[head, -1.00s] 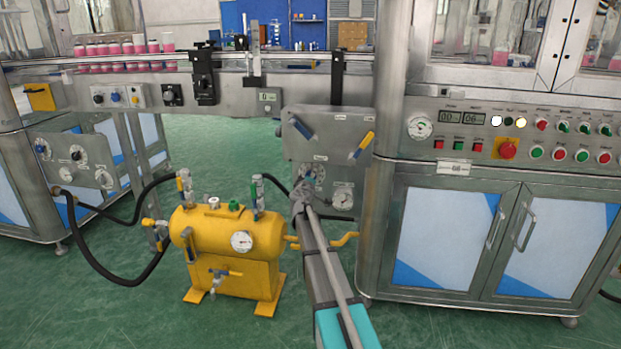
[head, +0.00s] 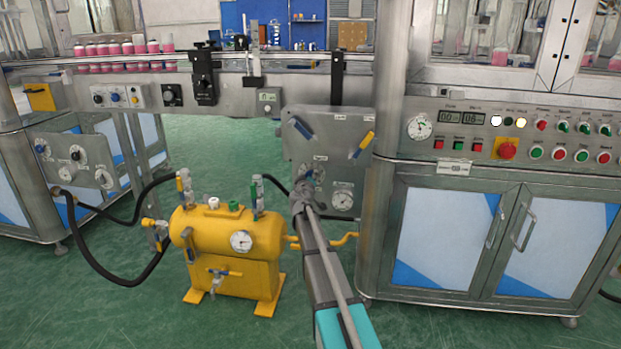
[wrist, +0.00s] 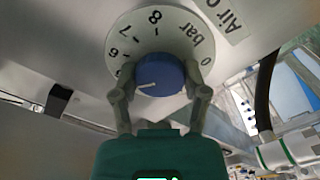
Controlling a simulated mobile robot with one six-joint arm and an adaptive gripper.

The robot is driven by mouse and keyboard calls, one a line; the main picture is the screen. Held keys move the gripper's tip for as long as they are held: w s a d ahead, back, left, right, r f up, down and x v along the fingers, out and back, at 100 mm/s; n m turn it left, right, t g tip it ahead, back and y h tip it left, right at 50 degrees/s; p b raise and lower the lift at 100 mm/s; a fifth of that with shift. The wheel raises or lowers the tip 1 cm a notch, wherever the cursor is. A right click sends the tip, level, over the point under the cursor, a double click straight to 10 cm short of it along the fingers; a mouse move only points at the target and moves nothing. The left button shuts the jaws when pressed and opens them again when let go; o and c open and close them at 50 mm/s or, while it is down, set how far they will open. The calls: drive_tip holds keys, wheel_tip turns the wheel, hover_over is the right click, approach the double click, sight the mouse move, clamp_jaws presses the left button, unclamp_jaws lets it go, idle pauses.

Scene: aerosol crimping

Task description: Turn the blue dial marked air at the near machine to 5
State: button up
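The blue dial (wrist: 160,76) sits on a round white scale plate (wrist: 178,28) in the wrist view. The scale reads upside down there, with 6, 7, 8 and "0 bar" legible. The dial's white line points left and slightly down, toward a part of the scale hidden by a finger. My gripper (wrist: 160,84) has one finger on each side of the dial and appears closed against it. In the head view my gripper (head: 302,192) is at the lower part of the grey panel (head: 338,118), covering most of the dial.
A yellow tank (head: 228,245) with hoses stands left of my arm. A gauge (head: 343,200) sits right of my gripper on the panel. The steel cabinet (head: 460,235) stands close at the right. Green floor is open in front.

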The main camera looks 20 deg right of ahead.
drive_tip(key=o, duration=0.4)
drive_tip(key=shift+d, duration=0.1)
drive_tip(key=shift+o, duration=0.2)
drive_tip(key=shift+s, duration=0.1)
drive_tip(key=v, duration=1.1)
drive_tip(key=shift+s+a, duration=0.25)
drive_tip(key=shift+a, duration=0.05)
